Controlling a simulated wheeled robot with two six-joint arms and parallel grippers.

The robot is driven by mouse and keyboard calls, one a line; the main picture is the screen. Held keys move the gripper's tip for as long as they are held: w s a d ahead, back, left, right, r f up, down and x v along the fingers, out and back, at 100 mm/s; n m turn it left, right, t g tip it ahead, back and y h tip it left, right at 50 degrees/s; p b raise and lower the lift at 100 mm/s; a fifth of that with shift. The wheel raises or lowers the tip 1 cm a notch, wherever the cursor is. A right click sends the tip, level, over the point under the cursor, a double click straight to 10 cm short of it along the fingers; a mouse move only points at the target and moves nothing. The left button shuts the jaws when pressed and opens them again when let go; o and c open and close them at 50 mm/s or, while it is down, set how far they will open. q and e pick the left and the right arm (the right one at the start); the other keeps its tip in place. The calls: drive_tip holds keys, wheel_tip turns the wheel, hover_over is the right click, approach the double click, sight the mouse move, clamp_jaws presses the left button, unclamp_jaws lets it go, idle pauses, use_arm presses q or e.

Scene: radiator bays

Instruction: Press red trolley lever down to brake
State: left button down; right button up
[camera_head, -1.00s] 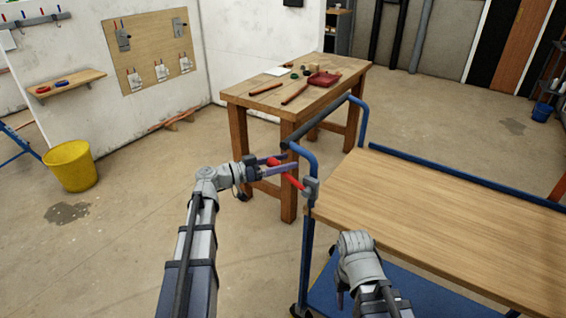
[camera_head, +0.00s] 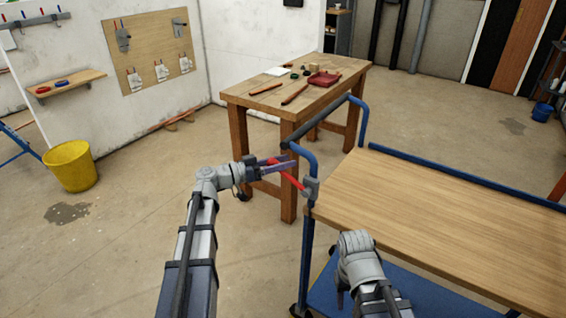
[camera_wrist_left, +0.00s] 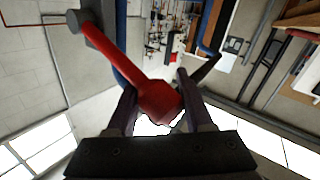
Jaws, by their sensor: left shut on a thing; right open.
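The red lever (camera_head: 293,181) sits on a grey bracket (camera_head: 311,187) at the near left corner post of the blue trolley (camera_head: 440,220). It slants up and to the left from the bracket. My left gripper (camera_head: 280,164) is shut on the lever's knob end. In the left wrist view the red lever (camera_wrist_left: 115,58) runs from its grey pivot at the upper left down to the knob, which lies between the two fingers (camera_wrist_left: 155,100). My right gripper (camera_head: 343,290) is open and empty above the trolley's near left side; its fingertips are mostly hidden.
The trolley's blue push-handle frame (camera_head: 308,153) rises just beyond my left gripper. A yellow bucket (camera_head: 70,165) stands on the left. The floor between bucket and trolley is clear.

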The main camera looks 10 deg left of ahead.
use_arm(q)
drive_tip(key=shift+f, duration=0.15)
wheel_tip(320, 180, down, 9)
drive_tip(key=n+t+h+b, duration=0.1)
drive_tip(key=n+t+b, duration=0.5)
drive_tip(key=b, duration=1.2)
drive_tip(key=shift+a+n+b, duration=0.15)
drive_tip(key=shift+n+b, duration=0.15)
drive_tip(key=shift+n, duration=2.1)
drive_tip(key=shift+c, duration=1.5)
unclamp_jaws()
